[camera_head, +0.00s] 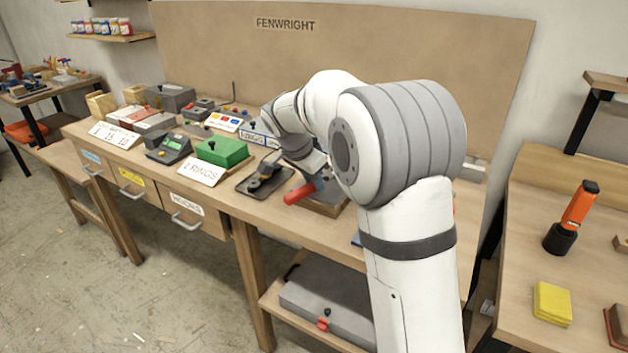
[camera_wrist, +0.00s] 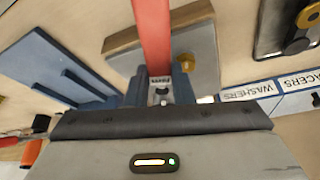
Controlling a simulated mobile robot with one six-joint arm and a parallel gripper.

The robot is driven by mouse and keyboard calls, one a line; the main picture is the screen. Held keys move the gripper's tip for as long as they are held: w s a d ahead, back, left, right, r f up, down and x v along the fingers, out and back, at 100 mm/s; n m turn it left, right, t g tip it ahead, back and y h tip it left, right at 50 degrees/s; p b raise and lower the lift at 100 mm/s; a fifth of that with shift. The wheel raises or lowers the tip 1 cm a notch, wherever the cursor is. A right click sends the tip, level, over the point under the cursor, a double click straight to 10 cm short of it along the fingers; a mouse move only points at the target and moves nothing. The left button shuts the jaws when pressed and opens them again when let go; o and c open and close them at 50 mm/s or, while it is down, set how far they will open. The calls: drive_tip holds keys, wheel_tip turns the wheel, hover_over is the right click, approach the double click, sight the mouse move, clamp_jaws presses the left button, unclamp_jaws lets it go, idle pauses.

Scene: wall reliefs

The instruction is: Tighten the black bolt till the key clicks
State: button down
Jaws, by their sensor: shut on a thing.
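My gripper (camera_wrist: 164,90) is shut on the key (camera_wrist: 152,35), whose long red handle runs up and away from the jaws in the wrist view. The red handle (camera_head: 300,193) also shows in the head view, pointing left over the bench. Beneath it is a grey plate on a wooden block (camera_wrist: 205,50). A brass-coloured bolt head (camera_wrist: 187,62) sits on this plate, just right of the jaws. I cannot make out the black bolt; the jaws and key cover part of the plate. I cannot tell whether the key sits on a bolt.
A black fixture with a brass knob (camera_wrist: 300,42) stands close by; it also shows in the head view (camera_head: 264,180). A blue bracket (camera_wrist: 60,75) lies left in the wrist view. A green block (camera_head: 221,151) and label cards crowd the bench. A backboard (camera_head: 320,55) rises behind.

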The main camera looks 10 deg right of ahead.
drive_tip(key=shift+w+a+r+m, duration=0.25)
drive_tip(key=shift+w+r+m, duration=0.15)
drive_tip(key=shift+m, duration=0.2)
idle(0.8)
drive_tip(key=shift+w+a+f, duration=0.1)
drive_tip(key=shift+w+a, duration=0.05)
idle(0.4)
drive_tip(key=shift+w+a+m+g+p, duration=0.15)
drive_tip(key=shift+m+g+p, duration=0.2)
drive_tip(key=shift+m, duration=0.15)
drive_tip(key=shift+f, duration=0.1)
drive_tip(key=shift+f+n+b, duration=0.1)
drive_tip(key=shift+n+b, duration=0.2)
drive_tip(key=shift+b, duration=0.2)
drive_tip(key=shift+s+d+n+b, duration=0.35)
drive_tip(key=shift+s+n, duration=0.05)
drive_tip(key=shift+n, duration=0.1)
